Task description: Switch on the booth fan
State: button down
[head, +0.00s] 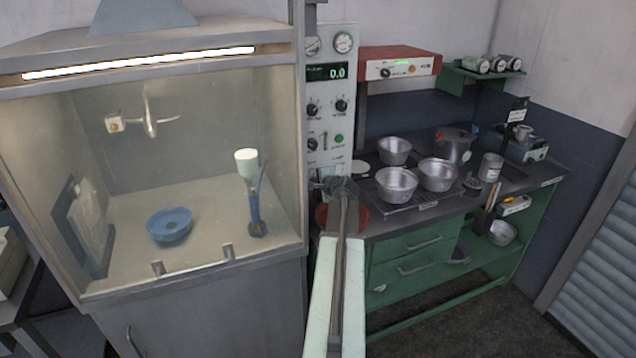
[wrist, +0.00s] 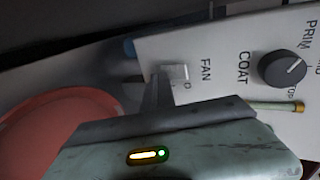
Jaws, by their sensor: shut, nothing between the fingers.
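The control panel (head: 328,105) stands upright at the right side of the glass-fronted booth (head: 298,130). In the wrist view, its white face carries the printed word FAN beside a small pale switch (wrist: 178,73). My gripper (wrist: 163,88) is shut and empty, with its dark fingertip at the switch and covering part of it. I cannot tell whether they touch, or which way the switch is set. In the head view my gripper (head: 340,185) is low in front of the panel, and my arm hides the panel's bottom.
A dark knob (wrist: 283,69) by COAT and a brass-tipped lever (wrist: 285,106) are close to my gripper. A red round dish (wrist: 60,125) lies beside it. Several metal bowls (head: 396,184) stand on the bench at right. A blue bowl (head: 170,226) is inside the booth.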

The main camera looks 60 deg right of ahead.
jog(key=shift+r+p, duration=0.75)
jog(key=shift+r, duration=0.1)
jog(key=f+p+v, duration=0.1)
jog(key=p+v, duration=0.3)
jog(key=v, duration=1)
jog(key=shift+s+p, duration=0.2)
jog(key=shift+p, duration=0.15)
jog(key=shift+a+f, duration=0.1)
